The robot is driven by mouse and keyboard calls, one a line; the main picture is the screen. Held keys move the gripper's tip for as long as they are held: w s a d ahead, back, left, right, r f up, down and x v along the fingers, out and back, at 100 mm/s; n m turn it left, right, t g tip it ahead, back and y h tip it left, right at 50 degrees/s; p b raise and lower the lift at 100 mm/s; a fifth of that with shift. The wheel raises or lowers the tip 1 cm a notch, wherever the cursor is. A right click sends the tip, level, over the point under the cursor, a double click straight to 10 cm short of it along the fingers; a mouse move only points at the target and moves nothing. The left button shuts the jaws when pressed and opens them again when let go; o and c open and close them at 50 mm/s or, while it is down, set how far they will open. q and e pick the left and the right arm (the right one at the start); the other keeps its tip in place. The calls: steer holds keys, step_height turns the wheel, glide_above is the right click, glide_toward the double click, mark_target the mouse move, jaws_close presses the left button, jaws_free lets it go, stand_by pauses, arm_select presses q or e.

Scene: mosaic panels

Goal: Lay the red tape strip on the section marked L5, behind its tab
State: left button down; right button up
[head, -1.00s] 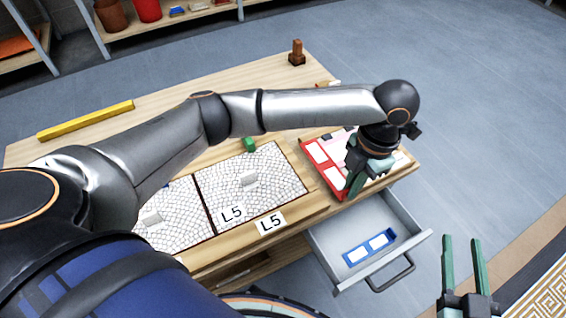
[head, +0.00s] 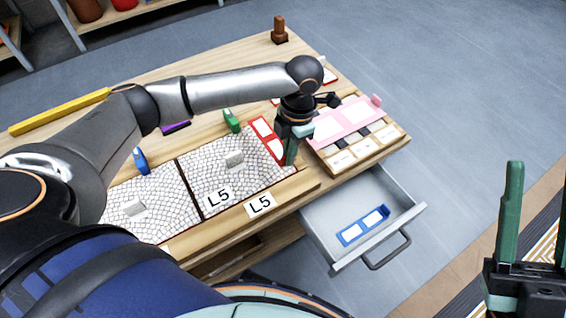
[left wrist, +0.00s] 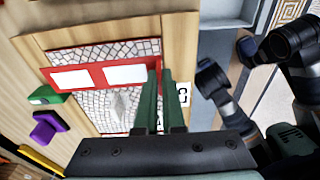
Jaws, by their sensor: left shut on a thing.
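The red tape strip (head: 266,138) is a flat red piece with two white windows. My left gripper (head: 288,160) is shut on its near end and holds it over the right edge of the right-hand mosaic section (head: 205,170). In the left wrist view the strip (left wrist: 98,77) extends left from the fingers (left wrist: 160,75) across the cobbled surface. I cannot tell whether it touches. An L5 label (head: 218,197) lies on that section's front, with another L5 label (head: 260,204) on the wood edge. A pale tab (head: 234,159) stands mid-section. My right gripper (head: 538,168) is open and empty.
A second mosaic section (head: 160,195) with a pale tab adjoins on the left. Green (head: 231,120), purple (head: 175,128) and blue (head: 140,160) pieces sit behind. A pink strip (head: 350,118) lies on the right-hand rack. The open drawer (head: 318,222) holds a blue strip (head: 363,226).

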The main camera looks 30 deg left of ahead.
mark_target(283, 172)
arm_select(q)
steer(key=shift+a+f, duration=0.25)
steer(key=shift+f, duration=0.15)
steer(key=f+b, duration=0.1)
steer(key=f, duration=0.1)
steer(key=a+f+b, duration=0.1)
steer(key=f, duration=0.1)
steer(key=shift+f+b, duration=0.2)
steer(key=shift+b, duration=0.1)
steer(key=shift+r, duration=0.15)
steer(key=c, duration=1)
jaws_free()
